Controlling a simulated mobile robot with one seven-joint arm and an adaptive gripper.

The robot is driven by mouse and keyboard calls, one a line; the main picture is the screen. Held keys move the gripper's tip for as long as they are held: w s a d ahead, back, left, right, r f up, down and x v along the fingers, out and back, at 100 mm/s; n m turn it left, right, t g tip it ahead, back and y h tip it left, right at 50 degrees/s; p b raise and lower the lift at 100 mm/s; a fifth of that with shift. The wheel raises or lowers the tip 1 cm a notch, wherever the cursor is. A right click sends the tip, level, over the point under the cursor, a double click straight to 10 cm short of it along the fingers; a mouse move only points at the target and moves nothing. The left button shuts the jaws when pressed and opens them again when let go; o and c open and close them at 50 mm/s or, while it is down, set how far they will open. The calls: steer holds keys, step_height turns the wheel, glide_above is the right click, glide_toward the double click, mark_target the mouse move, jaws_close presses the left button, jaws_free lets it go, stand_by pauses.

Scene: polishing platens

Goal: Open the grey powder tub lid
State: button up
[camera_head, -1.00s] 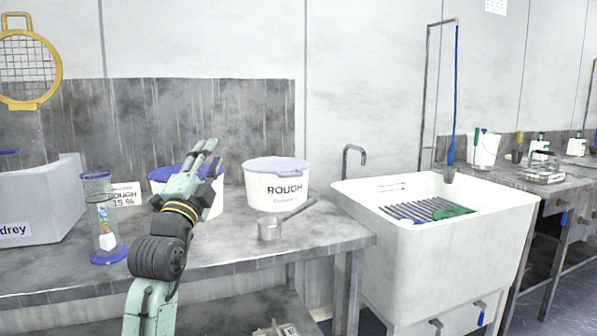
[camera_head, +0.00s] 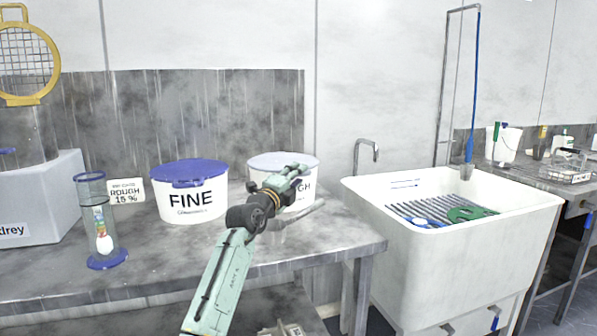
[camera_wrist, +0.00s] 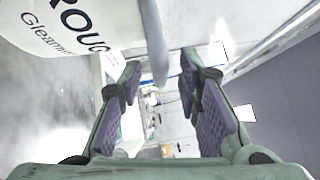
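The white ROUGH tub (camera_head: 256,178) with a pale grey lid (camera_head: 283,160) stands at the bench's right part, the lid seated on it. My gripper (camera_head: 303,174) is in front of the tub and covers part of its label. In the wrist view my gripper (camera_wrist: 160,66) is open, its two purple-padded fingers apart. The tub wall with its label (camera_wrist: 85,25) fills the upper left there. A grey curved edge, seemingly the lid's rim (camera_wrist: 153,40), reaches down between the fingertips. I cannot tell whether either finger touches it.
A white FINE tub (camera_head: 193,207) with a blue lid stands left of the ROUGH tub. A metal scoop's handle (camera_head: 306,216) lies just under my gripper. A measuring cylinder (camera_head: 103,230) stands further left, and a white sink (camera_head: 450,245) is at the right.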

steer(key=shift+w+d+r, duration=0.1)
steer(key=shift+w+d, duration=0.25)
steer(key=shift+w, duration=0.3)
steer(key=shift+c, duration=0.3)
jaws_close()
